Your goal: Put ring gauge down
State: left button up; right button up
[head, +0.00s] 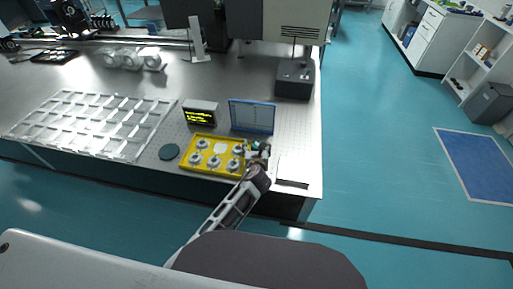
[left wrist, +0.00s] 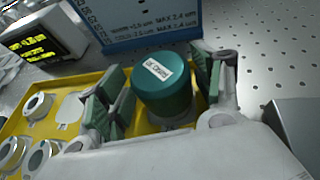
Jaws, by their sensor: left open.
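My left gripper (head: 257,151) is at the right end of the yellow tray (head: 216,139) in the head view. In the left wrist view its green-padded fingers (left wrist: 160,98) stand open on either side of a dark green cylinder (left wrist: 165,88) with a white label on top. The cylinder's foot is at the yellow tray (left wrist: 88,79), over a pale metal edge; its contact there is partly hidden. Several silver ring gauges (head: 214,161) sit in the tray, and some show at the left of the left wrist view (left wrist: 38,106). My right gripper is out of view.
A blue-framed chart (head: 252,116) stands behind the tray, beside a small display with yellow text (head: 200,115). A dark round disc (head: 169,152) lies left of the tray. A clear compartment rack (head: 93,124) fills the table's left. A black box (head: 295,80) stands behind.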

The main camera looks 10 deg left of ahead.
pick_arm(q)
jog(key=shift+r, duration=0.15)
jog(key=shift+s+d+r, duration=0.15)
jog(key=shift+s, duration=0.35)
jog(key=v, duration=1)
jog(key=shift+s+p, duration=0.15)
jog(key=shift+p, duration=0.2)
jog(key=shift+s+d+r, duration=0.1)
jog(key=shift+s+r, duration=0.1)
jog(key=shift+s, duration=0.05)
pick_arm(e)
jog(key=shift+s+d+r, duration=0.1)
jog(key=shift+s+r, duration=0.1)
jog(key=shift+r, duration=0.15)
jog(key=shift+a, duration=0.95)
